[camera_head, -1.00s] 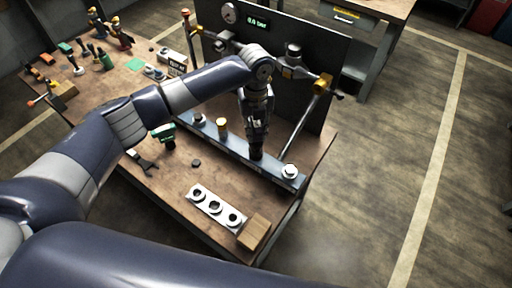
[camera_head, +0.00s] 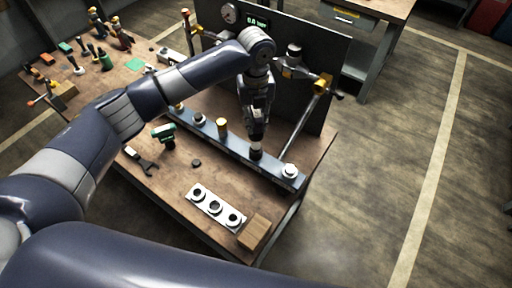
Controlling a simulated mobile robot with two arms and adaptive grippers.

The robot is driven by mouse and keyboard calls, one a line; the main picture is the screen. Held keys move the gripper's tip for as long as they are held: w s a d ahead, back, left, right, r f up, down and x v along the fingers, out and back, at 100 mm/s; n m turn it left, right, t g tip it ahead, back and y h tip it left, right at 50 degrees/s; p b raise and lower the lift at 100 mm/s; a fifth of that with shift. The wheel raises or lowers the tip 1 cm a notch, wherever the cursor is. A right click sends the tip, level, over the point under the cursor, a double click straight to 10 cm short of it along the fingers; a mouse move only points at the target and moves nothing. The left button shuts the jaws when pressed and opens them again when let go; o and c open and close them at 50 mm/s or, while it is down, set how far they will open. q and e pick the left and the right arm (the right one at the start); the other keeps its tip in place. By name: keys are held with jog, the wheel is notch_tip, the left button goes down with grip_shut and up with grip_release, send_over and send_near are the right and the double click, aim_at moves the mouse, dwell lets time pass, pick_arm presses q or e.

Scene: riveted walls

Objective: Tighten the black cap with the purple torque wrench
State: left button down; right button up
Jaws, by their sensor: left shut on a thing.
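My left gripper (camera_head: 257,126) points down over the steel rail (camera_head: 238,146) near its right part. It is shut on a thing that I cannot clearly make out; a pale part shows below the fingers. Directly under it a black cap (camera_head: 255,154) sits at the rail. I cannot tell whether the held thing touches the cap. I cannot make out a purple torque wrench; the fingers and arm may hide it. My right gripper is out of view.
The rail also bears a gold cap (camera_head: 222,126) and white fittings (camera_head: 290,171). A white holed plate (camera_head: 215,207), a wooden block (camera_head: 254,233), a wrench (camera_head: 142,162) and a green tool (camera_head: 164,136) lie in front. A gauge panel (camera_head: 308,90) stands behind.

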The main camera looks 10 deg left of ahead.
pick_arm(q)
jog(key=n, duration=0.4)
jog(key=shift+n, duration=1.1)
jog(key=shift+n, duration=1.3)
